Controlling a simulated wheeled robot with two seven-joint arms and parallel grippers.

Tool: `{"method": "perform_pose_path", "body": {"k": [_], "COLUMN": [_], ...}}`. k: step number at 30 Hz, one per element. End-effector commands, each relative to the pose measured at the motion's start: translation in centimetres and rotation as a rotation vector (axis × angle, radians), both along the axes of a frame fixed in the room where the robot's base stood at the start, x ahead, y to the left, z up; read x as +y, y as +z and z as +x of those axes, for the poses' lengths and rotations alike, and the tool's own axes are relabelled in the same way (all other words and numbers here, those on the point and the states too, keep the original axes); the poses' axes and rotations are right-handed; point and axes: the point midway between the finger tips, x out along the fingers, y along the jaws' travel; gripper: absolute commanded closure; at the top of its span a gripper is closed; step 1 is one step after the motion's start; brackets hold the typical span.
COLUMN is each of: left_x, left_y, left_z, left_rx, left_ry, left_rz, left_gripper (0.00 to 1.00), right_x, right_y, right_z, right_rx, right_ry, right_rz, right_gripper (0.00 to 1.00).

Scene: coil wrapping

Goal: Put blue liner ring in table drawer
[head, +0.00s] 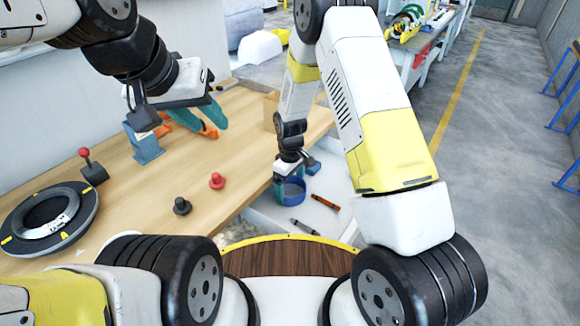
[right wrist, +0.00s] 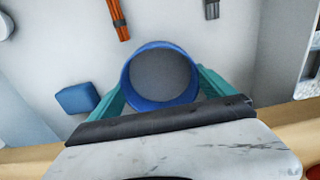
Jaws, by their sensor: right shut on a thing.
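The blue liner ring (head: 291,191) is a short open cylinder. It also shows in the right wrist view (right wrist: 161,103), between the teal fingers of my right gripper (right wrist: 160,90). My right gripper (head: 289,172) is shut on it in the head view, over the open white table drawer (head: 265,221). The drawer floor shows through the ring; I cannot tell whether the ring touches it.
The drawer holds an orange-brown stick (head: 325,202), a grey stick (head: 304,227) and a small blue block (right wrist: 77,98). On the wooden table (head: 130,205) are a black coil ring (head: 78,230), red (head: 217,181) and black (head: 182,206) knobs, a blue stand (head: 147,149) and teal-orange tools (head: 208,131).

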Motion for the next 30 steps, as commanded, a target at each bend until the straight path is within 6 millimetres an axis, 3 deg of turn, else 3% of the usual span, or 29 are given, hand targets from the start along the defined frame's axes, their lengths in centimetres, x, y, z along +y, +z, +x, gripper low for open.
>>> {"method": "perform_pose_path", "body": {"k": [7,8,9,20,30], "left_x": [0.0,0.0,0.0,0.0,0.0], "left_y": [0.0,0.0,0.0,0.0,0.0], "left_z": [0.0,0.0,0.0,0.0,0.0], "left_rx": [0.0,0.0,0.0,0.0,0.0], "left_ry": [0.0,0.0,0.0,0.0,0.0], "left_rz": [0.0,0.0,0.0,0.0,0.0], "left_gripper": [0.64,0.64,0.64,0.64,0.64], "right_x": [-0.1,-0.1,0.0,0.0,0.0], "right_y": [-0.2,-0.3,-0.2,0.8,7.7], "right_z": [0.0,0.0,0.0,0.1,0.1], "right_rx": [0.0,0.0,-0.001,-0.003,-0.005], "right_ry": [0.0,0.0,0.0,-0.001,-0.001], "right_rz": [0.0,0.0,0.001,0.002,0.003], "right_gripper": [0.47,0.05,0.0,0.0,0.0]}}
